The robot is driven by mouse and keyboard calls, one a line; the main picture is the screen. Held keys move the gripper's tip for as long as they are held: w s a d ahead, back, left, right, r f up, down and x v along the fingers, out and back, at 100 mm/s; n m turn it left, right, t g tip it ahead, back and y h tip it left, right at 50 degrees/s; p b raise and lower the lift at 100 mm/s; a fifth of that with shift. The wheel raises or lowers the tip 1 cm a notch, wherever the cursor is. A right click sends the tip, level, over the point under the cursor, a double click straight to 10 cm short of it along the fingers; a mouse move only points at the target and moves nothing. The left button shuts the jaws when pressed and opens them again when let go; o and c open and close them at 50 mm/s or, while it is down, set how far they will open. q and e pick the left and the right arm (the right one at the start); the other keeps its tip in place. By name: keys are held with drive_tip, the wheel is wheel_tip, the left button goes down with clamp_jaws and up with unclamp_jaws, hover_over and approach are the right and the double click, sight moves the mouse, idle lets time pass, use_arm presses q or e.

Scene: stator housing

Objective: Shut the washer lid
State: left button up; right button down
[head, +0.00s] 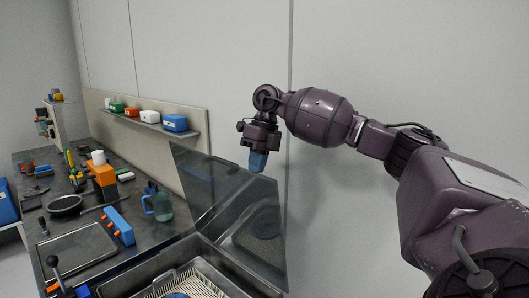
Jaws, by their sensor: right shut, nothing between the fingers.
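The washer (206,262) stands at the bottom middle, with a basket (190,284) in its open tub. Its lid (222,195) is a dark, see-through panel standing raised and tilted back. My right gripper (258,164) hangs fingers down at the lid's upper right edge. Its blue fingers are shut with nothing between them. They overlap the lid's edge in the picture, and I cannot tell whether they touch it. My left gripper is not in view.
Left of the washer is a dark bench with a tray (75,254), a blue block (119,226), a jug (159,206) and an orange block (102,174). A shelf (150,124) with several coloured boxes runs along the back panel. A plain wall stands behind my right arm.

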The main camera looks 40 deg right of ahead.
drive_tip(key=shift+a+f, duration=0.1)
drive_tip(key=shift+a, duration=0.45)
drive_tip(key=shift+a, duration=0.1)
